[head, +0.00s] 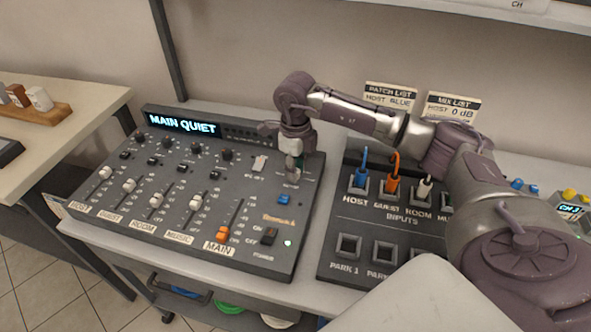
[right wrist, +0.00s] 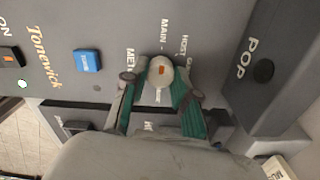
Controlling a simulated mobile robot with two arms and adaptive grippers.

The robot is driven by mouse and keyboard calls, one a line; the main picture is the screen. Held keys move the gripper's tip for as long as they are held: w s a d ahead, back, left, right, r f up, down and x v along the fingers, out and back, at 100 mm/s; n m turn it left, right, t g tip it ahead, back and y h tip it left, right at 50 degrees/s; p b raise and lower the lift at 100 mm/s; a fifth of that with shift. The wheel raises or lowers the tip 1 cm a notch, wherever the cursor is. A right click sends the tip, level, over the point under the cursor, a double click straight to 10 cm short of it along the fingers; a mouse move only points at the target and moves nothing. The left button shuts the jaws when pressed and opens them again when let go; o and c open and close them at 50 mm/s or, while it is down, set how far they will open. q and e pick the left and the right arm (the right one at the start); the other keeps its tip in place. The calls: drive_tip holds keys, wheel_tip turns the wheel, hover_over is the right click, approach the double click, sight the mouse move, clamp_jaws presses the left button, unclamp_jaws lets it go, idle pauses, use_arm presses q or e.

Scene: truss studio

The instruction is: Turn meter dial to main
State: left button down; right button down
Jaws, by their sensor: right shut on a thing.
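The meter dial (right wrist: 158,88) is a small pale round knob with an orange mark, on the mixer panel beside printed labels that include MAIN and HOST. I cannot tell for sure which label the mark points at. My right gripper (right wrist: 161,84) has its green-padded fingers on both sides of the dial and is shut on it. In the head view my right gripper (head: 291,172) reaches down to the upper right of the dark mixer (head: 255,262) and mostly hides the dial. The mixer's display (head: 182,122) reads MAIN QUIET. My left gripper is not in view.
A blue button (head: 284,199) and a power switch (head: 269,236) sit below the dial. Several faders, with an orange MAIN fader (head: 222,233), lie to the left. A patch panel (head: 335,262) with blue, orange and white plugs stands close on the right.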

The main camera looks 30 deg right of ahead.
idle(0.5)
drive_tip(key=c, duration=0.9)
unclamp_jaws()
drive_tip(key=shift+r, duration=0.15)
wheel_tip(320, 180, up, 12)
drive_tip(key=shift+f, duration=0.1)
